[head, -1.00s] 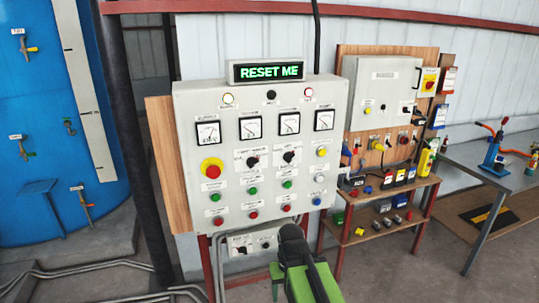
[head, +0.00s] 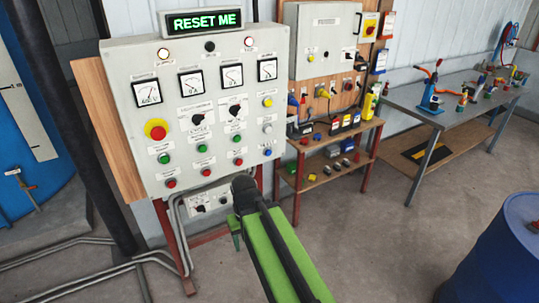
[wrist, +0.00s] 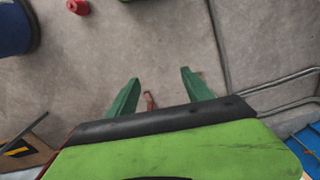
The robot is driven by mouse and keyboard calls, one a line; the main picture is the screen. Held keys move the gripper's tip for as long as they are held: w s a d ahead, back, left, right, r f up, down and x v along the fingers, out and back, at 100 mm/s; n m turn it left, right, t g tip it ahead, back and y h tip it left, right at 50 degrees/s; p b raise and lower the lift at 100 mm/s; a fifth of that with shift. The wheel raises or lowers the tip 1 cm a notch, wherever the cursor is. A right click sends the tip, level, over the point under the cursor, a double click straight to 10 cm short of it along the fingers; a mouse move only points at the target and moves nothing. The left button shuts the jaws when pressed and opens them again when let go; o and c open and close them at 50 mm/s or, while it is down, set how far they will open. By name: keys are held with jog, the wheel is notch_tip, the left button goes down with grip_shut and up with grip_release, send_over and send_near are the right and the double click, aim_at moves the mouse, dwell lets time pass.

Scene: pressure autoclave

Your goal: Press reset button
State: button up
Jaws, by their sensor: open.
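A light grey control panel (head: 200,115) stands left of centre in the head view, with a lit display (head: 204,22) reading RESET ME on top. It has several buttons: a yellow one (head: 268,102), a white one (head: 267,128) and a blue one (head: 267,152) in the right column, with green and red ones to their left. The labels are too small to read, so I cannot tell which is reset. My gripper (wrist: 157,91) is open and empty above bare floor in the wrist view. In the head view, my green arm is in front of and below the panel.
A red-yellow emergency stop (head: 156,130) sits on the panel's left. A small shelf (head: 330,155) and a metal workbench (head: 440,100) stand to the right. A blue barrel (head: 490,260) is at lower right. Pipes (head: 90,245) run along the floor. The middle floor is clear.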

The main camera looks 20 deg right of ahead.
grip_shut()
dwell(1.5)
